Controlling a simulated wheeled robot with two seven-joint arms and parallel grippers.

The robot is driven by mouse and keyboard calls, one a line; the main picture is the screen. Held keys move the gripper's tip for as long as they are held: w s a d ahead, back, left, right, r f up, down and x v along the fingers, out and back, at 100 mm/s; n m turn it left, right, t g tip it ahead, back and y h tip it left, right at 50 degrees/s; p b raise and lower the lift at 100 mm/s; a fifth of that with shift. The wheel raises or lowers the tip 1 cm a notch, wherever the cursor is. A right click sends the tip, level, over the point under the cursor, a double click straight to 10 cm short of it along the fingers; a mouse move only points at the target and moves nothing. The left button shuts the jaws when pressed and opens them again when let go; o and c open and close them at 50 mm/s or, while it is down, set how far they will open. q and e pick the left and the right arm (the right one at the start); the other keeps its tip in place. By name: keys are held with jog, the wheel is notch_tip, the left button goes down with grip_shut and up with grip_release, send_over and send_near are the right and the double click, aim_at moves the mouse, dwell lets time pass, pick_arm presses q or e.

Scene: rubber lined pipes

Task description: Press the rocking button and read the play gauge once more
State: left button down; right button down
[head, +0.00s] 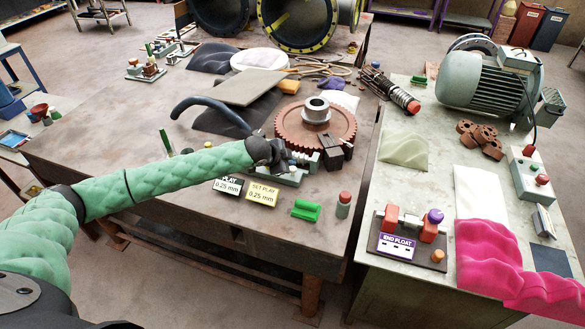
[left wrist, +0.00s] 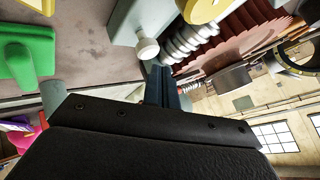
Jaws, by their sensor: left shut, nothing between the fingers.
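A red-brown toothed wheel (head: 290,128) lies flat on the brown table and meshes with a grey worm (head: 303,158), also in the left wrist view (left wrist: 188,42). The worm sits on a grey-green base. A pale round button (left wrist: 147,48) stands out from the base in the left wrist view; I cannot tell whether it is pressed. My left gripper (head: 279,160) is shut and empty at the base; its fingertips (left wrist: 160,75) appear close beside the button, contact unclear. The PLAY display (head: 227,187) reads 0.25 mm, its top partly covered by my arm. The SET PLAY plate (head: 262,194) reads 0.25 mm.
A green block (head: 306,210) and a red-capped grey cylinder (head: 343,204) stand near the table's front edge. On the right bench are an END FLOAT fixture (head: 397,247), a motor (head: 490,80), a control box (head: 530,172) and pink cloth-like material (head: 485,255).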

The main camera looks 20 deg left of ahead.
pick_arm(q)
jog(key=shift+r+p, duration=1.95)
jog(key=shift+r, duration=0.6)
